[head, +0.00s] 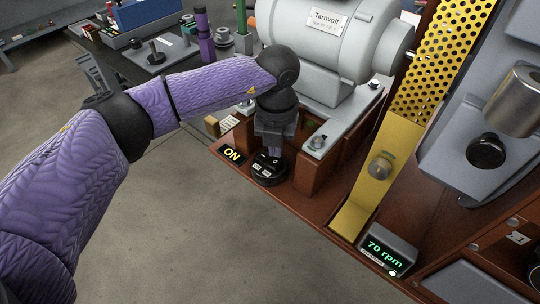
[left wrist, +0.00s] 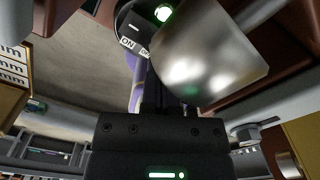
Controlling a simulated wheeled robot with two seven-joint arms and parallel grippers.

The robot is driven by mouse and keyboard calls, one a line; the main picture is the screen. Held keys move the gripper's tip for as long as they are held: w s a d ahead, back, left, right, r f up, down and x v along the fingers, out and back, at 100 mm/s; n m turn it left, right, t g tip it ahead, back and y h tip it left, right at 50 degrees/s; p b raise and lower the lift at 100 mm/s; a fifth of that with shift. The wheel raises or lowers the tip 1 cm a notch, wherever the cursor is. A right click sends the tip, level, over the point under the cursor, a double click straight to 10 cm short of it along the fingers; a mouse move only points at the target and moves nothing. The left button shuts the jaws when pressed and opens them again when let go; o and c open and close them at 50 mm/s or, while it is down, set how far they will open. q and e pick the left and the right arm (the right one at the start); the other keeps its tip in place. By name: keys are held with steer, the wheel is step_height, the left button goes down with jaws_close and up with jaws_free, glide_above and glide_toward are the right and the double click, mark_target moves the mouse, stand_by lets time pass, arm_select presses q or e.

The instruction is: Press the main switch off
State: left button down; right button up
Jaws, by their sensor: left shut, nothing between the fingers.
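The main switch (head: 268,170) is a round black unit with small white labels, set on the front edge of the brown bench frame. A black plate with yellow "ON" letters (head: 232,154) lies just left of it. My left gripper (head: 271,148) is shut and empty, pointing down over the switch; whether it touches cannot be told. In the left wrist view the switch (left wrist: 130,28) shows at the top, with an "ON" label and a lit green spot. A shiny rounded metal shape (left wrist: 205,55) covers part of it there. My right gripper is not in view.
A grey motor (head: 325,40) marked "Tarnvolt" stands behind the switch. A yellow perforated guard (head: 380,165) is to the right, with a display (head: 387,257) reading "70 rpm" in green. A purple-handled tool stands at the back. Open floor lies in front of the bench.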

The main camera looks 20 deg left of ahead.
mark_target(275, 161)
arm_select(q)
steer(key=shift+f, duration=0.35)
steer(key=shift+f, duration=0.3)
steer(key=shift+f+b, duration=0.55)
steer(key=shift+f, duration=0.15)
stand_by(0.4)
steer(key=shift+r, duration=0.1)
step_height(275, 161, up, 7)
steer(key=p, duration=0.5)
steer(key=shift+r+p, duration=0.1)
steer(key=shift+p, duration=0.3)
steer(key=shift+f, duration=0.2)
